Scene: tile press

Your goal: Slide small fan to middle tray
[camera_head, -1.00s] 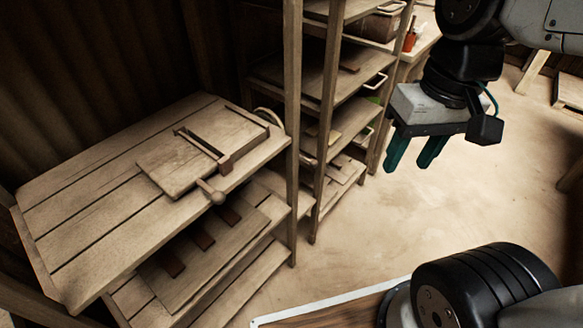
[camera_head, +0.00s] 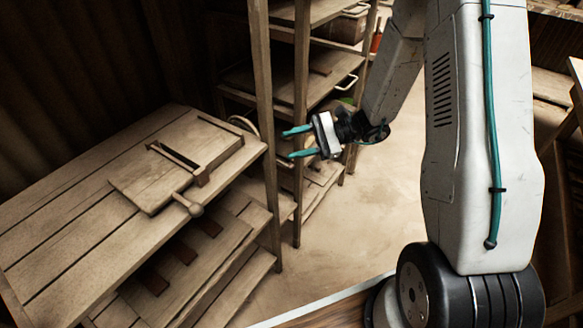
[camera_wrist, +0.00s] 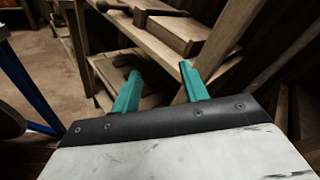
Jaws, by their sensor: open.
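I cannot make out a small fan for certain in either view. A pale round shape (camera_head: 242,126) sits behind the table's right end, partly hidden, and I cannot tell what it is. The rack holds stacked wooden boards or trays, one of them a tray with a pale handle (camera_head: 347,82); I cannot tell which is the middle tray. My gripper (camera_head: 289,144) is open and empty, its teal fingers pointing left toward the rack's front post. In the wrist view the open fingers (camera_wrist: 160,72) have nothing between them, with wooden shelving beyond.
A wooden table (camera_head: 60,225) at left carries a board press (camera_head: 150,190) with a knobbed handle. A lower shelf (camera_head: 210,240) holds dark brown blocks. Rack posts (camera_head: 265,130) stand close to my gripper. Bare floor (camera_head: 330,220) lies to the right of the rack.

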